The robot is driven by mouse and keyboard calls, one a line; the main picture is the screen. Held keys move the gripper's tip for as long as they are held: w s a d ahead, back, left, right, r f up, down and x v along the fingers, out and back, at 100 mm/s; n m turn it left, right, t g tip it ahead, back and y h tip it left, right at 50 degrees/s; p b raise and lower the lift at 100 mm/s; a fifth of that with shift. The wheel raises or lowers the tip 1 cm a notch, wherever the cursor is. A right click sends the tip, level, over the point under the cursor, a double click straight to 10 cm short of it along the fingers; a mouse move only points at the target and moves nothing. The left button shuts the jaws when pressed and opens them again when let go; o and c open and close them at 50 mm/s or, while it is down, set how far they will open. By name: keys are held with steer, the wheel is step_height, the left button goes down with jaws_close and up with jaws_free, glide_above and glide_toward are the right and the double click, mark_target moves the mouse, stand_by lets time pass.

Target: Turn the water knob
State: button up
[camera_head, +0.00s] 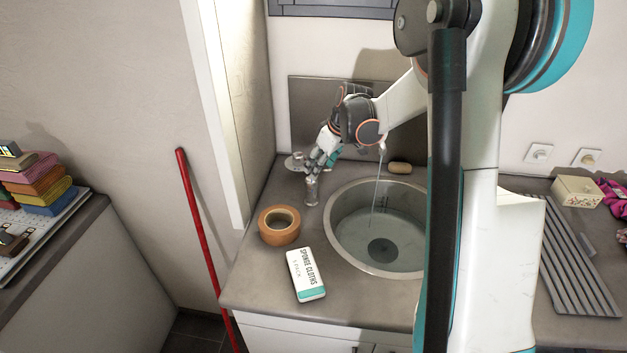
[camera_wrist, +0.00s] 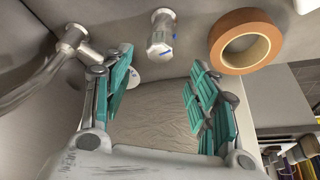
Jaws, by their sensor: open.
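The water knob (camera_head: 311,190) is a short metal cylinder on the counter left of the round sink. It also shows in the wrist view (camera_wrist: 160,38), with small blue marks on its side. My gripper (camera_head: 317,167) is just above and behind it in the head view. In the wrist view my gripper (camera_wrist: 162,65) is open and empty, with teal finger pads apart. The knob appears above the gap between them, not gripped. The metal tap (camera_wrist: 72,42) is at the left of the wrist view. A thin stream of water (camera_head: 376,190) falls into the sink (camera_head: 333,235).
An orange tape roll (camera_head: 279,238) and a white sponge cloths pack (camera_head: 306,275) lie left of the sink. A tan soap-like block (camera_head: 400,168) lies behind it. A red pole (camera_head: 200,230) leans by the counter's left end. The counter's front-left corner is clear.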

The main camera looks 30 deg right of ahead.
mark_target(311, 182)
steer(key=b+x, duration=0.1)
steer(key=x, duration=0.7)
steer(key=shift+s, duration=0.1)
steer(key=shift+r, duration=0.1)
steer(key=c, duration=1)
